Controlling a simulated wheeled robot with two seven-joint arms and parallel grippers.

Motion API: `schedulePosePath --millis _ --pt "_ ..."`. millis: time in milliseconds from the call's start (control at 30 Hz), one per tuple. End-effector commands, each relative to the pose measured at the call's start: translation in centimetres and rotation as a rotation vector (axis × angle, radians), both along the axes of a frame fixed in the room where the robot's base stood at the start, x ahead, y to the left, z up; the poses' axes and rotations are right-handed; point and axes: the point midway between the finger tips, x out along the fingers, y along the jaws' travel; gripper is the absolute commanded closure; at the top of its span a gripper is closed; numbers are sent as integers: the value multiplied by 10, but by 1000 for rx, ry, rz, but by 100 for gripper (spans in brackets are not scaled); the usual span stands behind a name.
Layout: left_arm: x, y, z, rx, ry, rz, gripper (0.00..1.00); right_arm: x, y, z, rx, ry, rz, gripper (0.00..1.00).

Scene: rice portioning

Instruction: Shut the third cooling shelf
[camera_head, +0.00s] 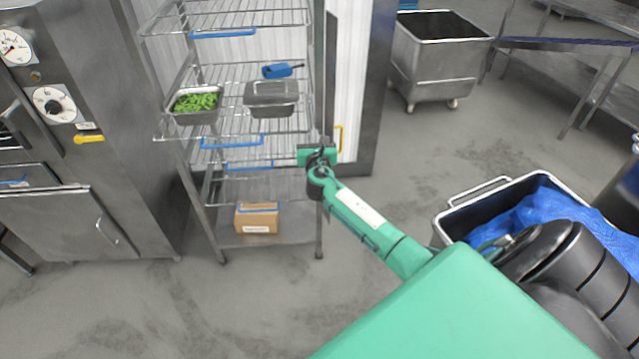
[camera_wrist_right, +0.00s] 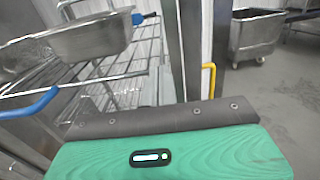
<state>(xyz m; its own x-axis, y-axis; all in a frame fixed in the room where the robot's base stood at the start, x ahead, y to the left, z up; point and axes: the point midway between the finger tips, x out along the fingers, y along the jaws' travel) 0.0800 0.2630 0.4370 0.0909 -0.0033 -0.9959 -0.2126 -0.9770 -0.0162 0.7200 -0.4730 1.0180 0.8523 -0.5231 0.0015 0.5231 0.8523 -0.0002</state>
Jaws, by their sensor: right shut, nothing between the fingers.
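The cooling rack holds several wire shelves with blue front handles. The shelf with the pans (camera_head: 180,133) extends forward past the rack's left post; its blue handle (camera_head: 231,145) shows at the front edge. Below it, another shelf's blue handle (camera_head: 249,166) sits further back. Which one counts as third is unclear. My right gripper (camera_head: 318,157) is shut and empty, at the rack's right front post, near the right end of the pan shelf's front edge. In the right wrist view a blue handle (camera_wrist_right: 30,106) lies left of the gripper. My left gripper is not in view.
A pan of green vegetables (camera_head: 194,103), a steel pan (camera_head: 271,98) and a blue item (camera_head: 282,70) stand on the shelf. A cardboard box (camera_head: 256,219) is at the bottom. A steel oven (camera_head: 95,150) stands left; a blue-lined bin (camera_head: 465,208) stands right. Floor in front is clear.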

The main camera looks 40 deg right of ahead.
Motion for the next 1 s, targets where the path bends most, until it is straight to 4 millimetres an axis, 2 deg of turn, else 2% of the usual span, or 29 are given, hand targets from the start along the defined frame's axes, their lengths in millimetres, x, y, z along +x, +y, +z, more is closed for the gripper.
schedulePosePath --millis 33,200,500,700,1000 --pt "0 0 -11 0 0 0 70 14 -9 -3 -2 -3 -2 100" --pt "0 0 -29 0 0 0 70 50 -31 -5 0 -1 -3 100" --pt "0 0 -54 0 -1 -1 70 92 -57 -4 0 0 -1 100" --pt "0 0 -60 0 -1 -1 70 104 -64 -2 1 1 0 100" --pt "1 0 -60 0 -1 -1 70 107 -66 -1 1 1 1 100"
